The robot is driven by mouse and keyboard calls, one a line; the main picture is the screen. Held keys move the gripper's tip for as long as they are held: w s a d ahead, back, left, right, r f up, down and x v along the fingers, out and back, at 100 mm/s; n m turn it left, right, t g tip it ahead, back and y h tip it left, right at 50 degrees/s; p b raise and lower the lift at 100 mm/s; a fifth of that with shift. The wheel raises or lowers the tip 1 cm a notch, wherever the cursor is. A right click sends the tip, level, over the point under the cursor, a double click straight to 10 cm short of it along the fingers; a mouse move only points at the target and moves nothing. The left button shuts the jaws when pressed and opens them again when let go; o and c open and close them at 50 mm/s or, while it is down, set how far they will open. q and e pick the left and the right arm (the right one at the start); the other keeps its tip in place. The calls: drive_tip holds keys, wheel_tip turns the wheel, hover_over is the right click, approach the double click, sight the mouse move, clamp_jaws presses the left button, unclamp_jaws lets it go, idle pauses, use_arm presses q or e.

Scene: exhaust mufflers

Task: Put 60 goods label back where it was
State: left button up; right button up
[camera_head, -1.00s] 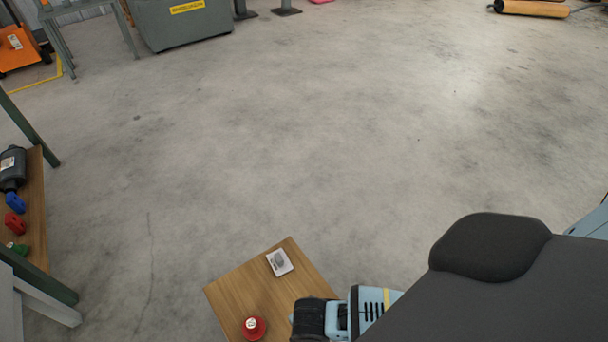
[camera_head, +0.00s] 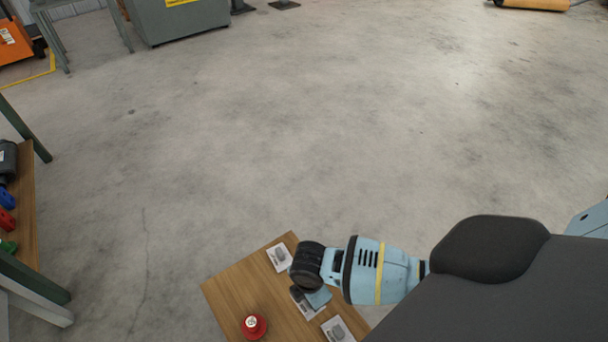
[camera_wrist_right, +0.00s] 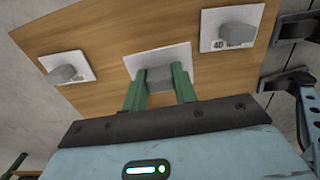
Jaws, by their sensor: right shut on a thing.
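My right gripper (camera_wrist_right: 158,88) has green fingers and is shut on the grey block of the middle label card (camera_wrist_right: 158,57). The card's printing cannot be read, and the fingers cover part of it. In the head view my right gripper (camera_head: 313,297) is over this card, mostly hiding it. I cannot tell whether the card touches the wooden board (camera_head: 235,290). A white label with a grey block lies on each side: one reading "40" (camera_wrist_right: 232,31) and an unreadable one (camera_wrist_right: 67,72). My left gripper is not in view.
A red round object (camera_head: 254,326) stands on the wooden board. At the left, a wooden shelf (camera_head: 28,215) holds a dark muffler (camera_head: 7,160) and blue, red and green items. The concrete floor (camera_head: 300,130) between is clear.

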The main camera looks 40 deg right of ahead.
drive_tip(key=shift+w+d+f, duration=0.1)
drive_tip(key=shift+w+d, duration=0.2)
drive_tip(key=shift+w, duration=0.2)
drive_tip(key=shift+w+d, duration=0.25)
drive_tip(key=shift+w, duration=0.2)
drive_tip(key=shift+w+d+f+b, duration=0.1)
drive_tip(key=shift+w+d+b, duration=0.15)
drive_tip(key=shift+w+b, duration=0.25)
wheel_tip(320, 180, down, 4)
drive_tip(key=shift+r+b, duration=0.2)
drive_tip(key=shift+b, duration=0.95)
drive_tip(key=shift+w+r, duration=0.1)
drive_tip(key=o, duration=0.9)
drive_tip(key=shift+o, duration=0.2)
